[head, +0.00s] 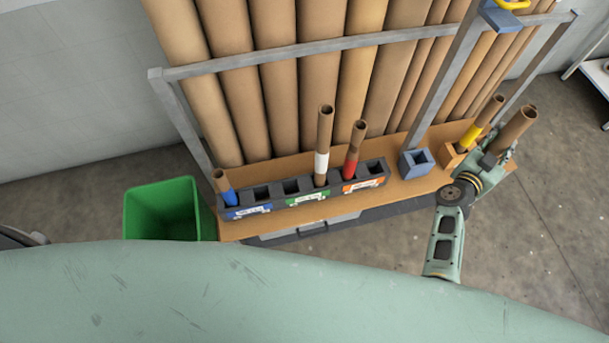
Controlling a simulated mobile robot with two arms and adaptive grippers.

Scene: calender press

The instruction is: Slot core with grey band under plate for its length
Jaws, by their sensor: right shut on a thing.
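A dark slotted rack (298,205) stands on the wooden shelf, with a blue plate (247,212), a green plate (308,199) and an orange plate (362,185) on its front; their print is too small to read. Blue-banded (227,192), white-banded (322,150) and red-banded (354,150) cores stand in it, and other slots are empty. My right gripper (496,152) is at the shelf's right end, shut on a wide, tilted brown core (517,126). No grey band shows on this core; its lower part is hidden by the gripper. My left gripper is out of view.
A yellow-banded core (475,126) leans in a wooden holder (453,156) beside my right gripper. An empty blue-grey square holder (416,163) stands left of it. Tall brown rolls (275,80) stand behind a metal rail (300,52). A green bin (162,212) is at left.

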